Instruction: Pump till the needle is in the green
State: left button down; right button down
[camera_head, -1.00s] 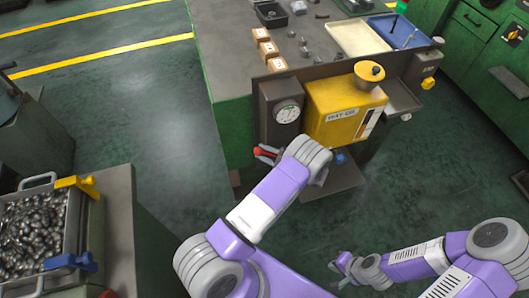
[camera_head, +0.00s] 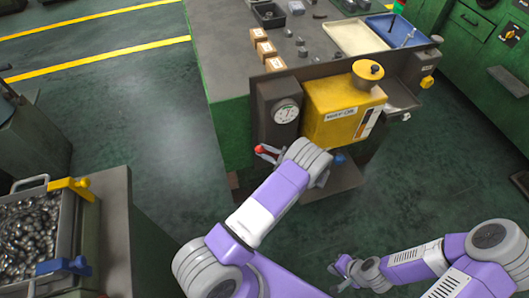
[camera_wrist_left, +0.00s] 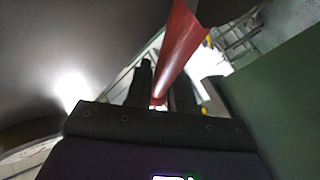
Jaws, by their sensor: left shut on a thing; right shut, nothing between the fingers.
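The yellow oil tank (camera_head: 328,122), labelled "WAY OIL", has a filler cap on top. Left of it, a grey housing carries a round white gauge (camera_head: 286,113); its needle is too small to read against the green. Below the gauge is a red pump lever (camera_head: 259,149). My left gripper (camera_head: 266,155) is shut on this lever, partly hidden by my wrist. In the left wrist view, the red lever (camera_wrist_left: 177,50) runs between the fingers of my left gripper (camera_wrist_left: 160,88). My right gripper (camera_head: 338,270) is shut and empty, low over the floor, away from the pump.
The green machine bench (camera_head: 225,85) bears small boxes, loose metal parts and trays behind the tank. A bin of metal parts (camera_head: 30,230) stands at the lower left. Green cabinets (camera_head: 490,60) stand at the right. The floor (camera_head: 420,150) right of the pump is clear.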

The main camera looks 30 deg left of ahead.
pick_arm(q)
jog(key=c, duration=1.1)
grip_release()
jog(key=shift+o, duration=0.2)
